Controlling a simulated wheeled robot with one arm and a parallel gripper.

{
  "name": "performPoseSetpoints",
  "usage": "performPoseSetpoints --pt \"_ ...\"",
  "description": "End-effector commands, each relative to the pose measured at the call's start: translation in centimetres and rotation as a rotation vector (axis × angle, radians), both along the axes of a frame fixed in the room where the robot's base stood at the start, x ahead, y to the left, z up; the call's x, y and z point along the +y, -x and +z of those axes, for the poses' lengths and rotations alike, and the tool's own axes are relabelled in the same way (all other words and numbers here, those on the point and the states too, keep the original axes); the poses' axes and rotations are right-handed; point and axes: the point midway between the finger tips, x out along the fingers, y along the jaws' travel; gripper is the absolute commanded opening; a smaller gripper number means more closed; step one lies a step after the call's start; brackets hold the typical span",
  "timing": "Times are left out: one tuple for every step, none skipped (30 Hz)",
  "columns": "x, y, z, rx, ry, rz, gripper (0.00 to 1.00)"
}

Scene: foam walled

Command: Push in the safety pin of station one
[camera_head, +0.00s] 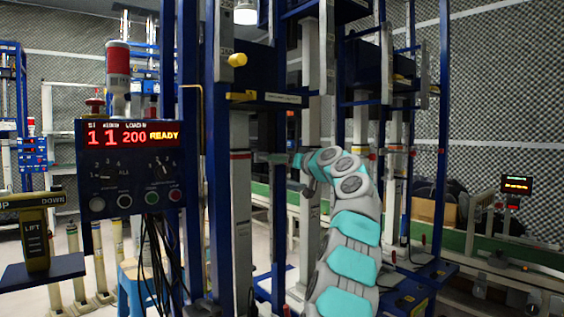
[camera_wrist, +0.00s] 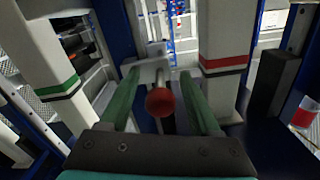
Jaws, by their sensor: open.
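A round red knob (camera_wrist: 160,102) shows in the wrist view between the two green fingers of my gripper (camera_wrist: 160,75). It faces the wrist camera, with a dark rod below it and a pale bracket behind. The fingers stand apart on either side of it, with gaps visible. Whether this knob is the safety pin I cannot tell. In the head view my gripper (camera_head: 277,158) reaches left to the blue and white station frame, and the red knob cannot be made out there. A yellow knob (camera_head: 237,60) and a yellow handle (camera_head: 241,96) sit higher on the frame.
A control box (camera_head: 130,168) reading "READY" stands left of the frame, with a red signal lamp (camera_head: 118,66) above it. A white post with a red band (camera_wrist: 222,62) and one with a green band (camera_wrist: 57,88) flank my gripper closely.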

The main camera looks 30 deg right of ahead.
Motion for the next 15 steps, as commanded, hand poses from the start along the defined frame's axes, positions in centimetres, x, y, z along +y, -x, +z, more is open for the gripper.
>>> performPoseSetpoints --pt "0.0 0.0 0.0 0.0 0.0 0.0 0.64" --pt "0.0 0.0 0.0 0.0 0.0 0.0 0.64" --pt "0.0 0.1 0.0 0.0 0.0 0.0 0.64" --pt "0.0 0.2 0.0 0.0 0.0 0.0 0.64" --pt "0.0 0.3 -0.1 -0.001 0.0 0.001 0.64" --pt "0.0 0.6 -0.1 -0.001 0.0 0.001 0.64" --pt "0.0 0.8 -0.1 -0.001 0.0 0.001 0.64" --pt "0.0 1.1 -0.1 -0.002 0.001 0.0 0.64" --pt "0.0 1.6 -0.1 -0.003 0.001 0.0 0.64" --pt "0.0 2.0 -0.1 -0.005 0.001 0.002 0.64" --pt "0.0 2.4 -0.1 -0.005 0.0 0.002 0.64" --pt "-0.1 3.0 -0.2 -0.004 -0.001 0.002 0.64" --pt "-0.2 3.4 -0.2 -0.004 -0.002 0.002 0.64" --pt "-0.2 3.8 -0.2 -0.003 -0.001 0.002 0.64" --pt "-0.2 4.3 -0.3 -0.001 -0.001 0.004 0.64"
